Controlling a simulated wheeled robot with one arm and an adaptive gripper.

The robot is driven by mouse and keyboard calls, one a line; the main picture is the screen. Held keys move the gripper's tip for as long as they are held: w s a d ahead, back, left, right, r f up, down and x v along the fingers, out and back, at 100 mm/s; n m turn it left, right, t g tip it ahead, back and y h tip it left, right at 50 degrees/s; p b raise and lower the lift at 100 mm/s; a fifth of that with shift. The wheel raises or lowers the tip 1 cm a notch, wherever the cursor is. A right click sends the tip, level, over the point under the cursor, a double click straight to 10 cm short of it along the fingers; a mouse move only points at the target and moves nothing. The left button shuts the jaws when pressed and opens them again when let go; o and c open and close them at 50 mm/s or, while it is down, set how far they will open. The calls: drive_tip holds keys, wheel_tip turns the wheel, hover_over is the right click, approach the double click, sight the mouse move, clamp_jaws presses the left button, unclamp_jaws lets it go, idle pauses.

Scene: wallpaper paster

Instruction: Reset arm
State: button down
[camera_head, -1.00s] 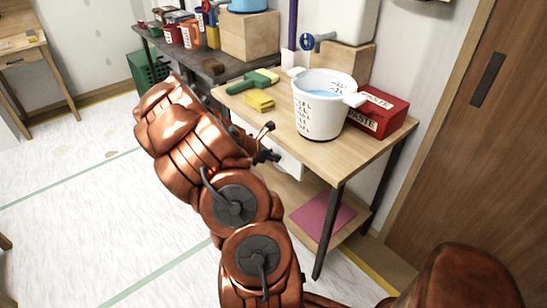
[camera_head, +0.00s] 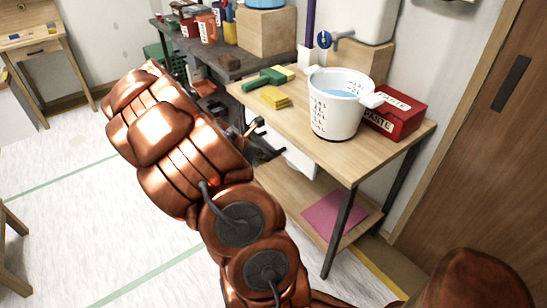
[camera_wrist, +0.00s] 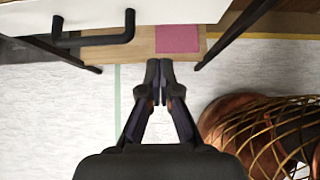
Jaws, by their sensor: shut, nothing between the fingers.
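My copper-coloured arm reaches up from the bottom middle of the head view. My gripper (camera_wrist: 160,72) points over the floor in the wrist view, its two dark fingers together with nothing between them. In the head view the arm hides most of the gripper; dark parts of it (camera_head: 262,148) show beside the near left edge of the wooden table (camera_head: 345,160). The gripper is clear of the things on the table top.
On the table are a white bucket (camera_head: 334,118) with blue liquid, a red paste box (camera_head: 396,114), yellow sponges (camera_head: 275,98) and a green-handled brush (camera_head: 262,80). A pink sheet (camera_head: 335,217) lies on the lower shelf. Pale floor (camera_head: 60,195) is open at left.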

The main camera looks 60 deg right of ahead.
drive_tip(key=shift+v, duration=1.3)
drive_tip(key=s+a+r+m+t+y+p, duration=0.1)
drive_tip(key=s+a+r+m+y+p, duration=0.15)
drive_tip(key=a+r+m+p, duration=0.8)
drive_tip(key=s+a+r+y, duration=0.2)
drive_tip(key=s+a+r, duration=0.1)
drive_tip(key=a, duration=0.7)
drive_tip(key=s+a+r+m+y, duration=0.1)
drive_tip(key=s+a+r, duration=0.3)
drive_tip(key=a, duration=0.7)
drive_tip(key=s+a+r+m+t+y+p, duration=0.1)
drive_tip(key=s+a+r+y, duration=0.2)
drive_tip(key=a, duration=0.7)
drive_tip(key=shift+s+a+r, duration=0.25)
drive_tip(key=shift+a, duration=0.05)
drive_tip(key=shift+d+m, duration=0.2)
drive_tip(key=shift+m, duration=0.15)
